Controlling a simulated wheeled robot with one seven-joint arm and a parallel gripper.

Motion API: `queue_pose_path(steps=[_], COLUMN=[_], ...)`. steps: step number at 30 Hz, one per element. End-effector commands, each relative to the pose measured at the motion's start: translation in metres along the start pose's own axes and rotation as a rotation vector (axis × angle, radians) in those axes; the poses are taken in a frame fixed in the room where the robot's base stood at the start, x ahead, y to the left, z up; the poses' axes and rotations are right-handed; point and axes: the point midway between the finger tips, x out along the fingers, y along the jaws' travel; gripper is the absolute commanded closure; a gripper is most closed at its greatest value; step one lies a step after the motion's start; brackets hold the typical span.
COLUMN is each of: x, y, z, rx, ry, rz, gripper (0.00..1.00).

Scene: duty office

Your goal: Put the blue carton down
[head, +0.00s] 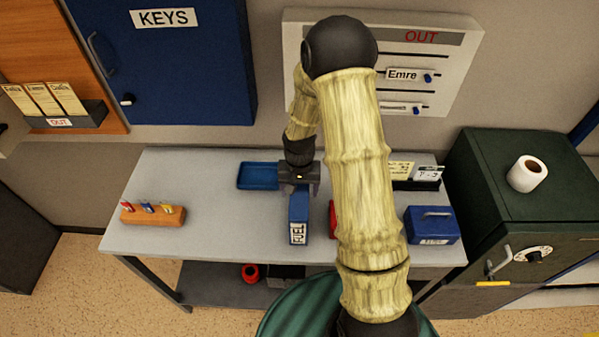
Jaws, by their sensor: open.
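The blue carton (299,213), with a white "FUEL" label on its near side, appears to stand upright on the grey table (215,225). My gripper (299,186) is directly at the carton's far upper end, pointing down, with its jaws open. The gripper body and wrist hide part of the carton's far end. I cannot tell whether a finger still touches it.
A blue tray (258,176) lies left of my gripper. A red object (333,220) is half hidden behind my arm. A blue box (432,226) with a handle stands at the right. A wooden block (153,215) with coloured tags is at the left. Table between is clear.

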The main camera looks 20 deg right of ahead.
Motion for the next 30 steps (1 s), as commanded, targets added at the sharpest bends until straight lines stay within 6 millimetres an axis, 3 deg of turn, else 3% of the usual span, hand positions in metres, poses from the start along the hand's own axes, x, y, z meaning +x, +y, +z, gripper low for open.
queue_pose_path(steps=[18, 30], x=[-0.086, -0.094], y=[0.0, 0.0], z=[-0.001, 0.0], rx=[0.0, 0.0], ry=[0.004, -0.001], rz=[-0.001, 0.0], gripper=[0.28, 0.28])
